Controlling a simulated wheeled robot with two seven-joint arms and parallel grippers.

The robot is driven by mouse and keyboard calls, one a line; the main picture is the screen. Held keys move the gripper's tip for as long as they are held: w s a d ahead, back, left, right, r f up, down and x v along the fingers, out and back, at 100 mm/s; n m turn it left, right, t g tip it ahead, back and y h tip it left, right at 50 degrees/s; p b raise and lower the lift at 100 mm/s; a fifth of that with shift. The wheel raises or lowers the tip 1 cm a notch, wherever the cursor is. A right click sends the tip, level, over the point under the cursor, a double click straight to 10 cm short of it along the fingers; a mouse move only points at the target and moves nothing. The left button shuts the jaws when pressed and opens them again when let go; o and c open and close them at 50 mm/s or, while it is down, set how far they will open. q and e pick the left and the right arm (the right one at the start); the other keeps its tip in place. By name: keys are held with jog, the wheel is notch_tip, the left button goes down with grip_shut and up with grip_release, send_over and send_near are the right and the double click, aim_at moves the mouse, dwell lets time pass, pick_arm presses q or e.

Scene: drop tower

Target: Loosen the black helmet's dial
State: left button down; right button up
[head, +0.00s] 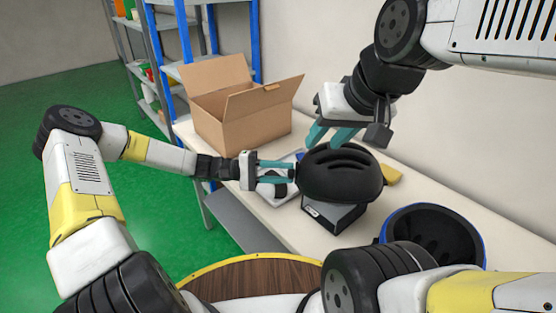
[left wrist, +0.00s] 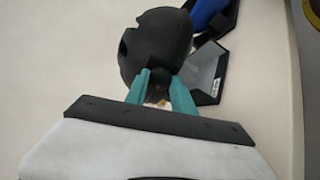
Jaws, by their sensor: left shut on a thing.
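The black helmet (head: 340,177) sits on a dark box-like stand (head: 332,217) on the table. It also shows in the left wrist view (left wrist: 155,45). My left gripper (head: 292,171) reaches the helmet's left side. In the left wrist view its two teal fingers (left wrist: 162,88) are closed around the small dark dial (left wrist: 160,84) at the helmet's edge. The fingers partly hide the dial. My right gripper (head: 330,137) is above the helmet's upper left, its teal fingers apart and pointing down. I cannot tell whether they touch the shell.
A blue helmet (head: 436,234) with a dark inside lies at the front right of the table. An open cardboard box (head: 240,110) stands at the back left. A small yellow thing (head: 391,174) lies behind the black helmet. A round wooden top (head: 255,276) is in front.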

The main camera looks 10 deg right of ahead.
pick_arm(q)
jog(key=c, duration=1.1)
grip_release()
jog(key=shift+o, duration=0.2)
jog(key=v, duration=0.7)
jog(key=shift+a, duration=0.45)
